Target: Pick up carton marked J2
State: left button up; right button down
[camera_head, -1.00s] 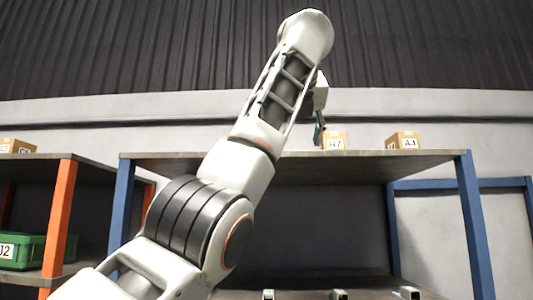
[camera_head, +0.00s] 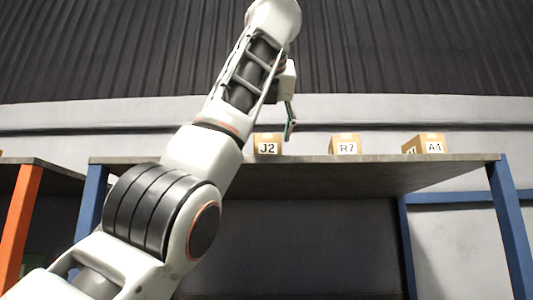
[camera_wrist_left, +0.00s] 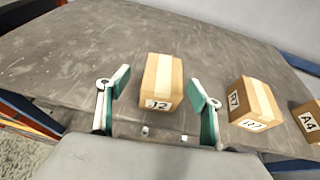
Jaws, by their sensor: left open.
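The carton marked J2 (camera_head: 267,145) is a small brown box standing on the top shelf, the leftmost of three cartons in the head view. In the left wrist view the J2 carton (camera_wrist_left: 162,82) lies ahead of and between the two fingers, apart from them. My left gripper (camera_head: 290,122) is beside the right edge of J2 in the head view, partly hidden by my arm. The left wrist view shows the left gripper (camera_wrist_left: 158,92) open and empty, with green pads on its fingers. My right gripper is in no view.
A carton marked R7 (camera_head: 345,145) stands right of J2, and a carton marked A4 (camera_head: 424,145) stands farther right. The grey shelf top (camera_wrist_left: 75,50) is clear to the left of J2. Blue posts (camera_head: 513,225) carry the shelf.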

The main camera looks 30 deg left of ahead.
pick_arm(q)
jog(key=x, duration=0.5)
jog(key=shift+w+d+f, duration=0.1)
jog(key=shift+d+f, duration=0.15)
jog(key=shift+d, duration=0.1)
jog(key=shift+c, duration=1.2)
jog(key=c, duration=1.1)
